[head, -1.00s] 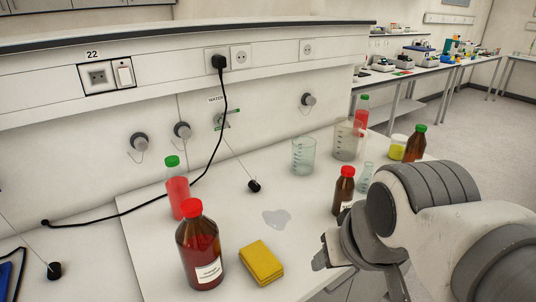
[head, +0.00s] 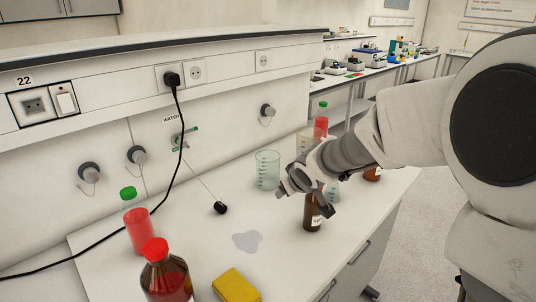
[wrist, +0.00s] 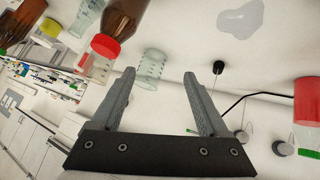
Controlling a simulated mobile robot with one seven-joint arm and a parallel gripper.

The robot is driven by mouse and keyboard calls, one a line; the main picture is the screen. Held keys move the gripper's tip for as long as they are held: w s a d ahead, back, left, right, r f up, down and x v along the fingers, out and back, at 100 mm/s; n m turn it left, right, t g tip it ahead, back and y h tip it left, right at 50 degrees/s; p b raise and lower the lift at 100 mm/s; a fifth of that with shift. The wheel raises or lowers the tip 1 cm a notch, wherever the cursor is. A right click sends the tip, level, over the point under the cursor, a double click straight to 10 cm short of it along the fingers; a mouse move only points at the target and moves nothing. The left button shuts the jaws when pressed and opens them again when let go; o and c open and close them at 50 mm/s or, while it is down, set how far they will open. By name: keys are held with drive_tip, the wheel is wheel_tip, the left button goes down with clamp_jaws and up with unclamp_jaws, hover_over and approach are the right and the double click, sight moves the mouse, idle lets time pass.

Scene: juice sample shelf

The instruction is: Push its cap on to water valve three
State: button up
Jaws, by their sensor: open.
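The water valve (head: 178,138) is a small green-handled tap on the wall under a WATER label, bare of a cap, third from the left in the row. Its black cap (head: 220,208) lies on the bench at the end of a thin cord from the valve. The cap also shows in the wrist view (wrist: 218,67), just right of the right finger. My gripper (head: 301,198) is open and empty, above the bench to the right of the cap, near the small brown bottle. In the wrist view my gripper (wrist: 159,74) has both fingers apart, with nothing between them but the beaker beyond.
Grey-capped valves (head: 136,155) flank the bare one. A black power cable (head: 182,105) hangs close by. A beaker (head: 267,170), brown bottle (head: 312,222), red-capped bottle (head: 166,278), green-capped bottle (head: 138,230) and yellow sponge (head: 236,286) stand around a puddle (head: 247,241).

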drive_tip(key=w+a+f+n+y, duration=0.1)
drive_tip(key=w+a+f+y, duration=0.1)
drive_tip(key=w+a+f, duration=0.3)
drive_tip(key=n+g+y, duration=0.1)
drive_tip(key=n+y, duration=0.1)
drive_tip(key=y, duration=0.3)
approach(223, 206)
drive_tip(key=shift+w+a+f+p, duration=0.3)
drive_tip(key=shift+a+f, duration=0.05)
drive_tip(key=shift+b+x, duration=0.8)
drive_tip(key=shift+x, duration=3.65)
drive_tip(key=shift+d+f, duration=0.1)
drive_tip(key=shift+f, duration=0.05)
clamp_jaws()
